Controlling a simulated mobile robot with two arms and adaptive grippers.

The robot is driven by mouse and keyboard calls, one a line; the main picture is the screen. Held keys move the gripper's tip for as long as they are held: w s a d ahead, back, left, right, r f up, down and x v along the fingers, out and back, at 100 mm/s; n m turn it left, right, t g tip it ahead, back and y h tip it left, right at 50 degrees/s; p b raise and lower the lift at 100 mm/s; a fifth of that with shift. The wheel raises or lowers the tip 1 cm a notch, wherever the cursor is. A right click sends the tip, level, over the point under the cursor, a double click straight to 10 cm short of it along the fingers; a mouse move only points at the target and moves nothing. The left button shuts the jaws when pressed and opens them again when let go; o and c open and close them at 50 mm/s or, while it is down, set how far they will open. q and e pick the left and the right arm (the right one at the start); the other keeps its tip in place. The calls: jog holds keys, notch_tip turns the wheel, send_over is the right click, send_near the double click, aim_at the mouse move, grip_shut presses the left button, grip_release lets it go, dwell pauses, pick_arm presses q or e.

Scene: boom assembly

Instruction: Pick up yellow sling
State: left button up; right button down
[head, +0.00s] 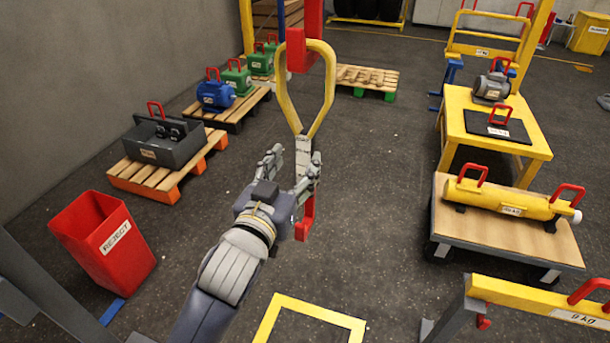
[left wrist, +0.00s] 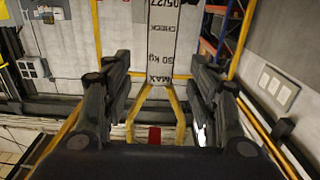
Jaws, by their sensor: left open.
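The yellow sling (head: 282,95) hangs as a loop from a red hook (head: 304,55) at the top of the head view. Its lower end narrows into a pale labelled strap (head: 303,150), with a red hook-like piece (head: 307,215) below. My left gripper (head: 292,162) is open at the strap's height. In the left wrist view the strap (left wrist: 162,45), with printed text, and the yellow loop (left wrist: 180,118) appear between the two open fingers (left wrist: 160,85). No contact is visible, and the exact depth is hard to tell. My right gripper is not in view.
A red reject bin (head: 125,265) stands at lower left. Pallets (head: 165,185) with motors line the left wall. A yellow table (head: 540,150) and a cart (head: 470,235) with a yellow cylinder (head: 500,200) stand right. A yellow floor square (head: 315,310) lies below. The middle floor is clear.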

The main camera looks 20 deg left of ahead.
aim_at(303, 149)
pick_arm(q)
jog(key=shift+w+r, duration=0.1)
jog(key=shift+w, duration=0.65)
jog(key=shift+w+r+p, duration=0.1)
jog(key=shift+w+p, duration=0.4)
jog(key=shift+w, duration=0.05)
jog(key=w+p, duration=0.1)
jog(key=w, duration=0.2)
jog(key=shift+w, duration=0.15)
jog(key=shift+w+d+f, duration=0.1)
jog(key=shift+w+f, duration=0.15)
jog(key=shift+w, duration=0.2)
jog(key=shift+s, duration=0.1)
jog(key=shift+c, duration=1.4)
grip_shut()
jog(key=shift+r, duration=0.15)
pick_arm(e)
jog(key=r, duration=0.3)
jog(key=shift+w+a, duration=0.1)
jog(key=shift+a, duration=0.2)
